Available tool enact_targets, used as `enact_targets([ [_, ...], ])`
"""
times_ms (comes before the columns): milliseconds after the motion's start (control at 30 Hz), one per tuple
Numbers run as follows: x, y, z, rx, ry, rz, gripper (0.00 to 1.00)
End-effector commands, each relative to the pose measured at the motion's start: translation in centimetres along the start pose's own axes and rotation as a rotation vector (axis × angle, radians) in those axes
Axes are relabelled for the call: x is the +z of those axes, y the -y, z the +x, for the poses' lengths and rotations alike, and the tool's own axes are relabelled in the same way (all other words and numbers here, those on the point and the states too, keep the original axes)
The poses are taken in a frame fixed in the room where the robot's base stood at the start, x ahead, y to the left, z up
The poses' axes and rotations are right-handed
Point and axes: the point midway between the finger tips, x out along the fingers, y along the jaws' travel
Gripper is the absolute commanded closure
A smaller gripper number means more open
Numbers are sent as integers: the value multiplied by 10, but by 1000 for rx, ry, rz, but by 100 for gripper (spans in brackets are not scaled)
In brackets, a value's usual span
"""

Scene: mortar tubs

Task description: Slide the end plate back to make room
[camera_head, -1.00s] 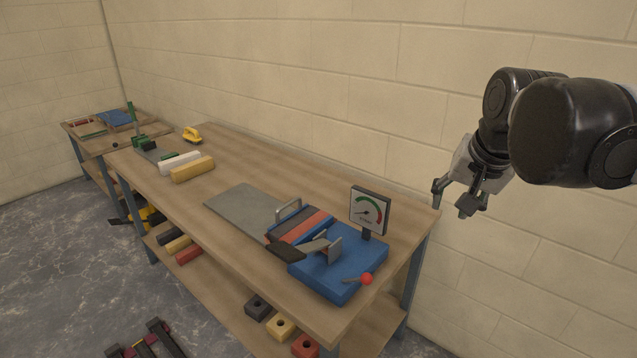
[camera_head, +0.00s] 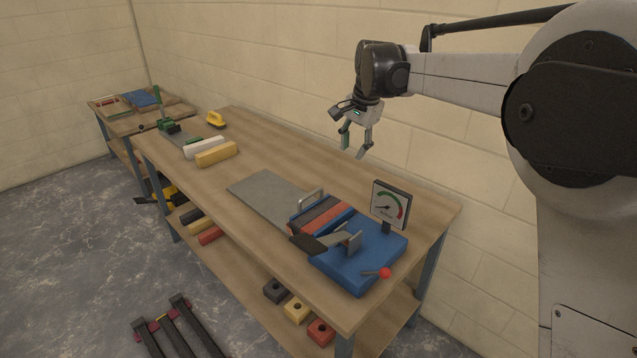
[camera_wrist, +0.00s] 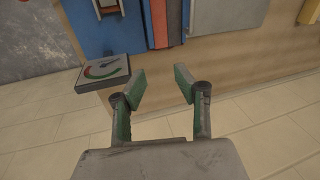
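A blue press-like fixture (camera_head: 358,262) sits at the near end of the workbench. Blue, dark and red bars (camera_head: 326,218) lie side by side in it. A small upright metal plate (camera_head: 353,241) stands near the bars, and a metal loop handle (camera_head: 311,198) rises at their far side. I cannot tell for sure which of these is the end plate. My gripper (camera_head: 354,146) is open and empty, in the air above the back of the bench near the wall. In the wrist view its green-padded fingers (camera_wrist: 160,88) are spread apart, with the bars (camera_wrist: 167,22) beyond them.
A gauge (camera_head: 391,203) stands up behind the fixture and also shows in the wrist view (camera_wrist: 103,72). A red-knobbed lever (camera_head: 385,273) is at its front. A grey sheet (camera_head: 268,193) lies left of it. Cream (camera_head: 204,147) and yellow blocks (camera_head: 216,155) lie further left.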

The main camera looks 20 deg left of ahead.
Motion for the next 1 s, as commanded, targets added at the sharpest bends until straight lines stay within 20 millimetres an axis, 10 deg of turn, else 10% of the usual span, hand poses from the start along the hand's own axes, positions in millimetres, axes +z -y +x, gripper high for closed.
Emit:
enact_targets([
  [400,18,81,74,39,76,73,70],
  [1000,26,83,150,43,81,80,70],
])
